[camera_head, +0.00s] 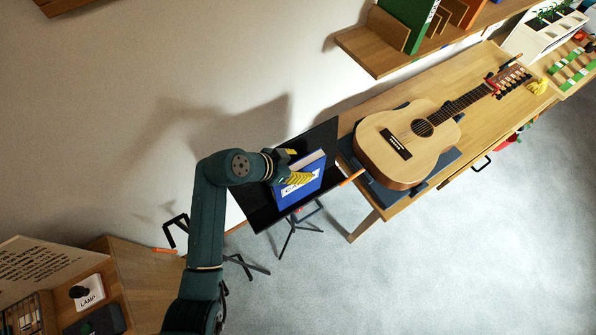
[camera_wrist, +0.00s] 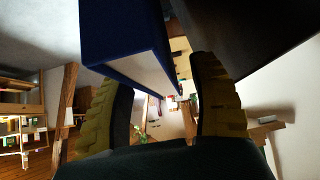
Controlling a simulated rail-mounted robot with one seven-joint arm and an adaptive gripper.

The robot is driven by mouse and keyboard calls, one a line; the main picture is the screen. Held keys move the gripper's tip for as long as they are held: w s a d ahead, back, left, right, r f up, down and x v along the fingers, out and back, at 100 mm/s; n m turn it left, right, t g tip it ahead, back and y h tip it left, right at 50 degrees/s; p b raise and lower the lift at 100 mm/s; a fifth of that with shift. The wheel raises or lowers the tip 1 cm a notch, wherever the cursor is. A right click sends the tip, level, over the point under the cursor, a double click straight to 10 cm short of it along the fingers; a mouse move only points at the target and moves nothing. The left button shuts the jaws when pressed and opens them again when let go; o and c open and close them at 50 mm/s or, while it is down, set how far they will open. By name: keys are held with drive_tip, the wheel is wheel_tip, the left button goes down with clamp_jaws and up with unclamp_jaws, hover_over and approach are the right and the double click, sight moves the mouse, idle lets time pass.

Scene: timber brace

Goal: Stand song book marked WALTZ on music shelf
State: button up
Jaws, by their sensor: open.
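A blue book (camera_head: 300,184) with a white label stands upright on the black music stand (camera_head: 262,212). The label is partly covered by a finger, so I cannot read its word. My gripper (camera_head: 294,165) is at the book's upper left end, with its yellow fingers on either side of it. In the wrist view the blue book (camera_wrist: 122,36) reaches between the open fingers, closer to the left one, with a gap to the right one. A wooden shelf (camera_head: 372,52) at the top holds a green book (camera_head: 412,20) and several brown and orange ones.
A guitar (camera_head: 408,145) lies on a dark mat on the wooden bench (camera_head: 480,118), right of the stand. An orange stick (camera_head: 351,177) lies at the stand's right edge. A box labelled LAMP (camera_head: 88,292) is at lower left. The grey floor at right is clear.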

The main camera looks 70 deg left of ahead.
drive_tip(key=shift+c, duration=0.3)
clamp_jaws()
